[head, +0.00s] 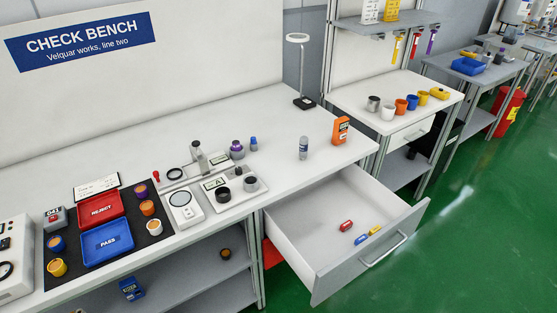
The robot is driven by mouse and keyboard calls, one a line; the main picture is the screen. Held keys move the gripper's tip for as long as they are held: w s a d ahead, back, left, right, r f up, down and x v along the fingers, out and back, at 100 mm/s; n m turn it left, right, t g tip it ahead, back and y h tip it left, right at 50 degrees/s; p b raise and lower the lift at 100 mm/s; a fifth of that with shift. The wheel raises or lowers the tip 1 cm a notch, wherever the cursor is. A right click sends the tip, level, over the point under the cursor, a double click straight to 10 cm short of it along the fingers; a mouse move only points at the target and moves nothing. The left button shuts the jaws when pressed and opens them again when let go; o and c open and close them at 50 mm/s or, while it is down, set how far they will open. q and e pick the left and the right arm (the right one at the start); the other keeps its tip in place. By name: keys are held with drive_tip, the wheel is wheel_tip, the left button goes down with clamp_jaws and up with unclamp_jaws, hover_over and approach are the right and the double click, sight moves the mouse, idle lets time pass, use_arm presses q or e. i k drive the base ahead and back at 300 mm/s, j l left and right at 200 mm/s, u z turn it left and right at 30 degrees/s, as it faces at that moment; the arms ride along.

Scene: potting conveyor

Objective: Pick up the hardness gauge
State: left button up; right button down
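No label that reads as hardness gauge is legible, so I cannot tell for sure which thing it is. An orange handheld device (341,130) with a dark label or screen stands upright near the right end of the check bench. A small blue device (132,289) lies on the shelf under the bench. A grey upright instrument (199,158) stands on the bench beside a flat white device with a round plate (184,206). Neither of my grippers is in view.
An open drawer (325,271) juts out from the bench front, holding small red, blue and yellow pieces. Red REJECT (100,208) and blue PASS (108,242) trays lie left. A spray-like bottle (303,147) stands near the orange device. The bench's back middle is clear.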

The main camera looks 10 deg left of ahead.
sight(304, 142)
drive_tip(key=i+j+z, duration=0.15)
drive_tip(key=z, duration=0.2)
drive_tip(key=i+j+z, duration=0.35)
drive_tip(key=j+z, duration=0.15)
drive_tip(key=z, duration=0.2)
drive_tip(key=i, duration=0.05)
